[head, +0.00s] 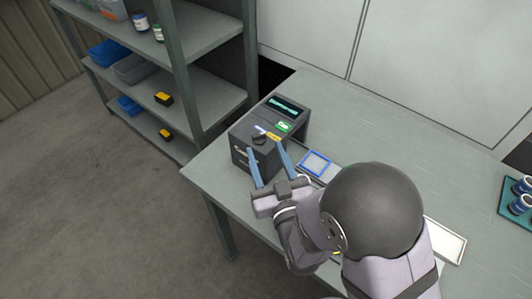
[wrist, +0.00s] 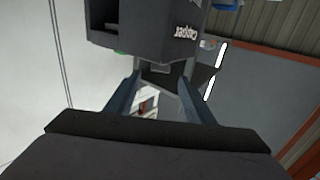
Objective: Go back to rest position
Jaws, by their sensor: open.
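My gripper (head: 268,167) is open, with its two blue-grey fingers spread apart in front of a dark machine. It also shows in the wrist view (wrist: 160,82), where nothing is visible held between the fingers. The dark machine (head: 243,158), lettered "Capper" in the wrist view (wrist: 150,32), stands on the grey table (head: 345,125). It has a small display, a green button and a dark knob on top. In the head view the fingertips overlap the machine's front; I cannot tell whether they touch it. My arm reaches in from the lower right.
A blue-framed square (head: 315,163) lies right of the machine. A white tray (head: 446,241) is partly hidden behind my arm. A green tray (head: 513,213) with blue-and-white containers is at the right edge. A shelf unit (head: 205,50) with bins stands at the back left. The table's back middle is clear.

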